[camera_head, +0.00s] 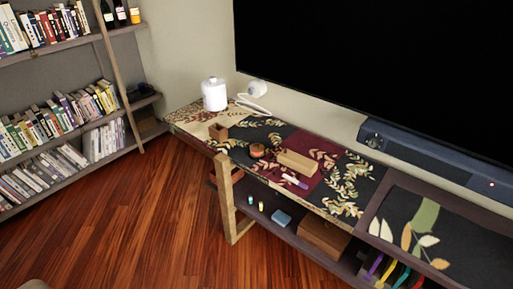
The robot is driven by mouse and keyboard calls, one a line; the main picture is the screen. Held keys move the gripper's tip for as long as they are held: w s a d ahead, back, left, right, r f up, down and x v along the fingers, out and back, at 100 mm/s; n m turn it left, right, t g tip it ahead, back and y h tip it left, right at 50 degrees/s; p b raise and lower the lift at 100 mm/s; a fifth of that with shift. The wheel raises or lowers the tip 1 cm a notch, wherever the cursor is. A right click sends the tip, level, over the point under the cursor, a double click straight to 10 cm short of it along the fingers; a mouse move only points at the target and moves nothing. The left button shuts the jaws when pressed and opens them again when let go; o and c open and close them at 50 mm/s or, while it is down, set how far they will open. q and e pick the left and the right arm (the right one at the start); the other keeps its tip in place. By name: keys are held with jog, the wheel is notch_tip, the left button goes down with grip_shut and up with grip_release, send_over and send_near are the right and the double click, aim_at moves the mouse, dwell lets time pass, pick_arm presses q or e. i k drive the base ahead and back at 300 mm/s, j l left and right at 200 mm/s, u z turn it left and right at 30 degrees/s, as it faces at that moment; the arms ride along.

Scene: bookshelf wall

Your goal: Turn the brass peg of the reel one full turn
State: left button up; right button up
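A small round brown object (257,150), which looks like the reel, lies on the patterned top of the low console (342,172). It is too small in the camera_head view to make out a brass peg on it. A light wooden block (297,163) lies just to its right, and a small open wooden box (218,131) stands to its left. Neither of my grippers is in view.
A white canister (214,94) and a white device (255,90) stand at the console's far left end. A white and purple pen (294,181) lies near the front edge. A soundbar (430,160) sits below the television (390,65). The wooden floor (130,225) is clear.

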aim_at(255, 152)
jog(key=i+j, duration=0.2)
jog(key=i, duration=0.3)
jog(key=i+j+z, duration=0.1)
jog(key=i, duration=0.4)
jog(key=j, duration=0.1)
